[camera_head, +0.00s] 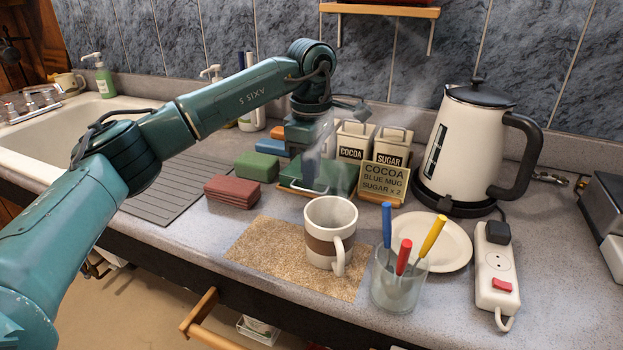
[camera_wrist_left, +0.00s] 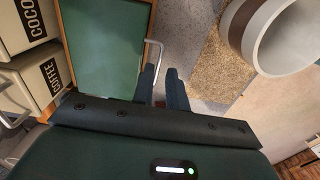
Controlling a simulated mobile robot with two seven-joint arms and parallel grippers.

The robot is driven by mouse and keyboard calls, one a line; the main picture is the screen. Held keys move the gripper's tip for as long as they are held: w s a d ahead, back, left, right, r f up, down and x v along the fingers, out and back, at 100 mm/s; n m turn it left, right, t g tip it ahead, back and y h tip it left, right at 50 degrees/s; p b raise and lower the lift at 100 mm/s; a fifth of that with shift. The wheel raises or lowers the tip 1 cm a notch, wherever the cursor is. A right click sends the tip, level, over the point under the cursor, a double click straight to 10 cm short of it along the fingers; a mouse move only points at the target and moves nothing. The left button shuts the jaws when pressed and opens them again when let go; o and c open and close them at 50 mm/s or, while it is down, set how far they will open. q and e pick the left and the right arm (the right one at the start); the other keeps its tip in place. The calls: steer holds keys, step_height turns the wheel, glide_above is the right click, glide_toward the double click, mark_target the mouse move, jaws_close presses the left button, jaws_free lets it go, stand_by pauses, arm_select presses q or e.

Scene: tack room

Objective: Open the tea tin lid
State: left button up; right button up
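A flat green-topped thing with a pale wooden edge (camera_head: 340,187) stands on the counter below my left gripper. In the left wrist view its green top (camera_wrist_left: 103,45) fills the upper left, with a bent wire handle (camera_wrist_left: 154,43) at its right edge. I see no tea label on it. My left gripper (camera_head: 309,180) points down over it in the head view. In the left wrist view its two fingers (camera_wrist_left: 163,78) stand close together with a narrow gap, right by the handle. Whether the handle lies between them is unclear. My right gripper is out of view.
Cocoa (camera_head: 354,139) and sugar (camera_head: 390,147) tins stand behind, with a cocoa card (camera_head: 384,183) in front. A mug (camera_head: 325,228) sits on a mat (camera_head: 262,252). A glass with spoons (camera_head: 398,285), plate (camera_head: 452,240) and kettle (camera_head: 480,140) stand right. Red (camera_head: 232,192) and green (camera_head: 257,166) blocks lie left.

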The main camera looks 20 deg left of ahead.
arm_select(q)
steer(key=shift+f, duration=1.3)
steer(key=shift+c, duration=0.4)
jaws_close()
steer(key=shift+r, duration=0.2)
